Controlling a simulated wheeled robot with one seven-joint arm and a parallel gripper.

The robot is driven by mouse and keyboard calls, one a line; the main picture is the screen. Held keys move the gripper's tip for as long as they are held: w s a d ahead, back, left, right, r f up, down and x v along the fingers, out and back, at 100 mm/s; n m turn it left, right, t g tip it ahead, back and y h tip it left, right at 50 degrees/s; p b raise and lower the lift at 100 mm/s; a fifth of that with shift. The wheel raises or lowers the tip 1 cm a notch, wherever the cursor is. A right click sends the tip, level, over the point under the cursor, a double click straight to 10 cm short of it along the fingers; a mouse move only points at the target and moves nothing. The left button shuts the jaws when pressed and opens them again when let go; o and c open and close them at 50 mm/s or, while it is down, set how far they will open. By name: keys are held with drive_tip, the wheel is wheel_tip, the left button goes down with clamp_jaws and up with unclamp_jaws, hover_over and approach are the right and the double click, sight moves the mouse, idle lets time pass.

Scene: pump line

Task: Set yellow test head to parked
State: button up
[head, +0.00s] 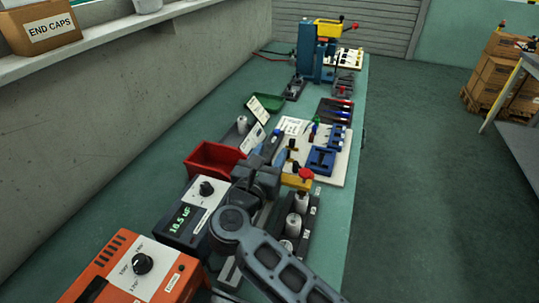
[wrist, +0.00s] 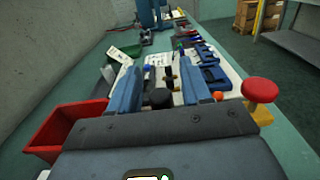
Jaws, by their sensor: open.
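A yellow test head (head: 297,182) with a round red knob (head: 306,173) sits beside the front rack, just right of my gripper (head: 277,152). In the wrist view the red knob (wrist: 259,90) stands to the right, outside the fingers; most of the yellow body is hidden behind my gripper housing. My gripper (wrist: 159,70) is open, its two blue fingers apart and pointing along the bench. A black knob (wrist: 159,97) shows between the fingers, with nothing visibly clamped. My wrist hides part of the area below the head.
A meter reading 10.5 uF (head: 185,222) and an orange box with a dial (head: 135,268) stand front left. A red bin (head: 213,160) is left of my gripper. White cylinders (head: 294,224) stand in a dark rack. A blue press (head: 307,50) with a yellow top stands far back.

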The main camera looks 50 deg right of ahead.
drive_tip(key=shift+c, duration=0.2)
clamp_jaws()
idle(0.4)
